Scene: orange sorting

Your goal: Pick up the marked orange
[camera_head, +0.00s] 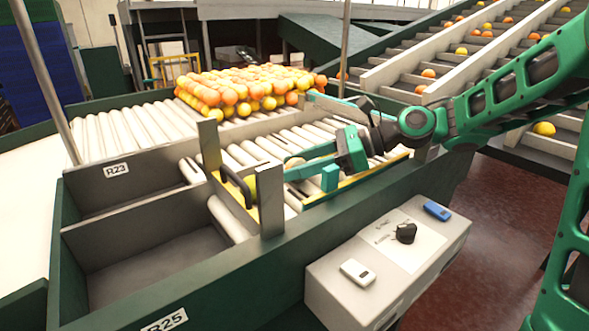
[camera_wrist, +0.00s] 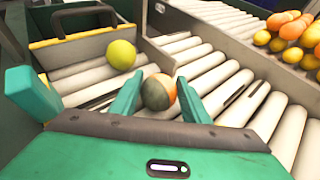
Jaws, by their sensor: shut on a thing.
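The marked orange (camera_wrist: 158,92), orange with a dark greenish-grey patch, sits between the two fingertips of my gripper (camera_wrist: 160,99) in the wrist view. The teal fingers are shut on it, just above or on the white rollers; I cannot tell if it touches them. In the head view my gripper (camera_head: 312,165) reaches left over the roller bed, and the held orange is not clearly visible there. A yellow-green fruit (camera_wrist: 121,55) lies on the rollers just beyond and left of the held one.
A large heap of oranges (camera_head: 250,88) lies on the rollers at the back. A grey divider (camera_head: 271,196) and empty bins (camera_head: 150,245) stand at the left. A white box (camera_head: 390,262) with small devices is in front. An inclined conveyor (camera_head: 440,75) rises at the right.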

